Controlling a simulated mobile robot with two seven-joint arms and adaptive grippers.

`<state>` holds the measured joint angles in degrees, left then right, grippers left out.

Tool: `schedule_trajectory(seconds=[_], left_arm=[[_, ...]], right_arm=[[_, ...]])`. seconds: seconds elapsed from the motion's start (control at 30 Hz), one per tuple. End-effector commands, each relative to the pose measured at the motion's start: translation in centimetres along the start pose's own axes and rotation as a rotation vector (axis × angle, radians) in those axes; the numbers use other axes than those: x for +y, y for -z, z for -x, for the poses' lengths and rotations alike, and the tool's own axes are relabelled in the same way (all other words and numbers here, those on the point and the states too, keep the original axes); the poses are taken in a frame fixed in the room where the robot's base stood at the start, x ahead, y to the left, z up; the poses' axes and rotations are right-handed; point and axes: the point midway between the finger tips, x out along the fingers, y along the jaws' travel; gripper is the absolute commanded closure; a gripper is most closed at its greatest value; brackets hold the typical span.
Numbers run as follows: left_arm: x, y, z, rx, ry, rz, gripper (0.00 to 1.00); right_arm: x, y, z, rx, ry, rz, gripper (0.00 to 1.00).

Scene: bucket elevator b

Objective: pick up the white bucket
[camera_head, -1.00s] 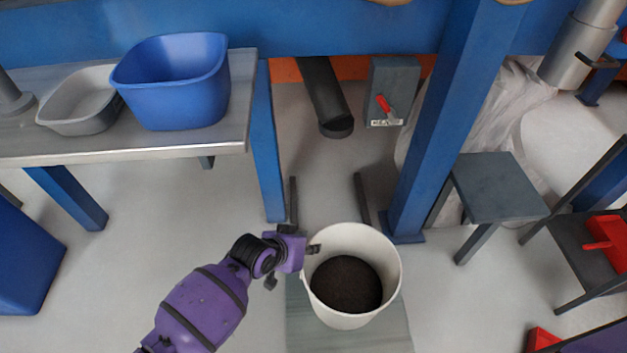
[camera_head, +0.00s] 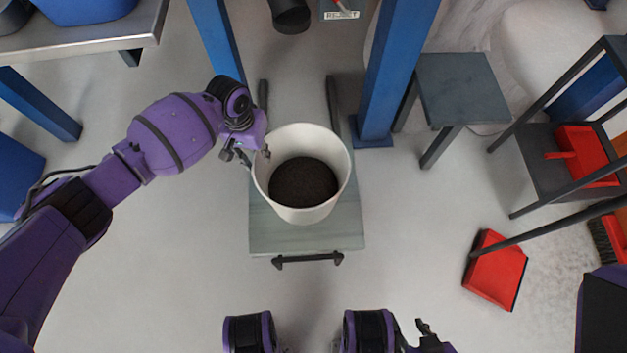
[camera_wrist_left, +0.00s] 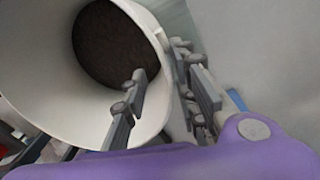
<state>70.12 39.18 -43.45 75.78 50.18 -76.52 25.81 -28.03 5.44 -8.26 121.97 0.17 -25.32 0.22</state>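The white bucket (camera_head: 327,213) stands upright on a grey-green board (camera_head: 340,238) in the head view, with dark granular material (camera_head: 303,183) inside. My left gripper (camera_head: 247,154) is at the bucket's left rim. In the left wrist view, the bucket (camera_wrist_left: 45,75) fills the upper left. There my left gripper (camera_wrist_left: 160,95) has its fingers apart, one over the bucket's opening and one outside, with the rim between them. I cannot tell whether either finger touches the wall. A dark part of what looks like my right gripper (camera_head: 428,335) shows at the bottom edge; its fingers are unclear.
A blue post (camera_head: 390,80) and a grey stool (camera_head: 463,88) stand behind and right of the bucket. A dark pipe (camera_head: 290,15) ends behind it. A red dustpan (camera_head: 496,270) lies at right. The floor left of the board is clear.

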Motion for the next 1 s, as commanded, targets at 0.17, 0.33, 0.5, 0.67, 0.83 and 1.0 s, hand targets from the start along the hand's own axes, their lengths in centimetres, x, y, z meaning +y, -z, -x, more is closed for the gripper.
schedule_trajectory(seconds=[0.17, 0.33, 0.5, 0.67, 0.83, 1.0], left_arm=[[0.0, -0.2, -2.4, -0.005, 0.0, 0.0, 0.73], [-0.1, -0.1, -3.8, -0.003, 0.0, -0.001, 0.73], [-0.2, -0.3, -6.6, -0.005, 0.0, -0.001, 0.73], [-0.1, -0.2, -7.7, -0.002, -0.001, -0.001, 0.73], [-0.1, -0.2, -7.5, 0.0, -0.001, -0.001, 0.73], [-0.1, -0.2, -7.5, 0.0, -0.001, -0.001, 0.94]], right_arm=[[-0.1, -0.8, -0.9, -0.01, 0.001, -0.001, 0.6], [-0.1, -1.5, -1.6, -0.018, 0.001, 0.0, 0.6], [-0.1, -2.7, -3.0, -0.034, 0.002, 0.001, 0.6], [-0.1, -3.1, -3.4, -0.039, 0.002, 0.001, 0.6], [-0.1, -3.0, -3.3, -0.038, 0.002, 0.001, 0.6], [-0.1, -3.0, -3.3, -0.038, 0.003, 0.002, 0.6]])
